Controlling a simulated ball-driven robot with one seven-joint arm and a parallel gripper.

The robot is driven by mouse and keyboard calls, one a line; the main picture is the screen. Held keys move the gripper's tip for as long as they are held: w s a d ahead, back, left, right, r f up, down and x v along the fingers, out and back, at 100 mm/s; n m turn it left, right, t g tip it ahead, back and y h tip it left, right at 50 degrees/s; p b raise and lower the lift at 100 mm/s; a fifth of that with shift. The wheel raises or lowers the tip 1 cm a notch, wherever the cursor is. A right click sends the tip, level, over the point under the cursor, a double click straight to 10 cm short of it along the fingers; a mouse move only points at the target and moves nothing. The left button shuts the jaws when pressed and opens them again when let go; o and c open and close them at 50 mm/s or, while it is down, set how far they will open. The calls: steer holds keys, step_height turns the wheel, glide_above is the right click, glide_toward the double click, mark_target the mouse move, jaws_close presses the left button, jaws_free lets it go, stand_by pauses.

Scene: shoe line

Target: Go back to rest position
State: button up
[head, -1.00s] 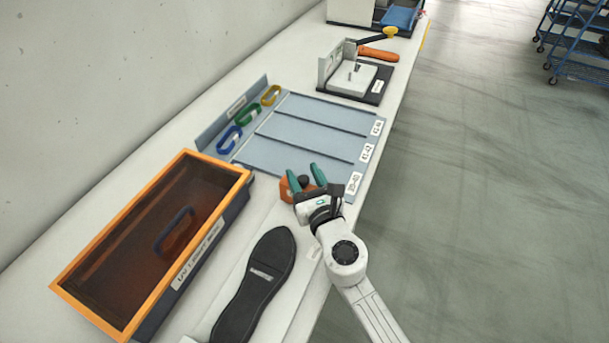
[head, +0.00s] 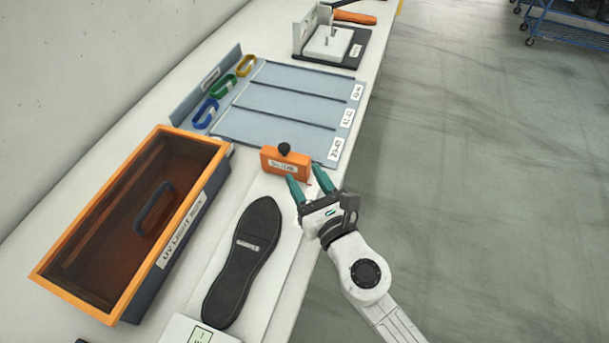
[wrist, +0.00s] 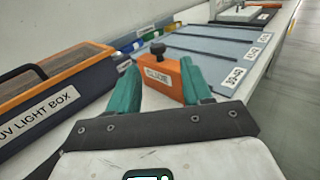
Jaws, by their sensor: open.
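My gripper (head: 309,187) is open and empty, its two green fingers pointing away over the near right edge of the bench. In the wrist view, my gripper (wrist: 167,90) frames an orange block with a black knob (wrist: 165,77) between its fingers. In the head view, the orange block (head: 286,164) stands upright just beyond the fingertips, apart from them, at the front of the blue-grey tray. The block has a white label that looks like "GLUDE" in the wrist view.
The orange-framed UV light box (head: 130,229) stands at left. A black shoe sole (head: 243,262) lies on a pale board near me. The blue-grey tray (head: 262,129) holds coloured loops beside it. A small press (head: 327,43) stands farther back.

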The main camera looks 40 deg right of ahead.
steer(key=shift+d, duration=0.1)
stand_by(0.3)
steer(key=s+d+m+g+h, duration=0.2)
steer(key=d+m+h, duration=0.1)
steer(key=d+m, duration=0.4)
steer(key=s+d+m+g+h, duration=0.25)
steer(key=d+m, duration=0.25)
steer(key=m, duration=0.3)
steer(key=s+d+f+m+g, duration=0.3)
steer(key=s+f+m+g, duration=0.4)
steer(key=m, duration=0.4)
steer(key=s+a+f+m+g+y, duration=0.5)
steer(key=s+a+f+m+y, duration=0.3)
steer(key=s+a, duration=0.2)
steer(key=shift+s+f+m, duration=0.2)
steer(key=shift+s+m, duration=0.1)
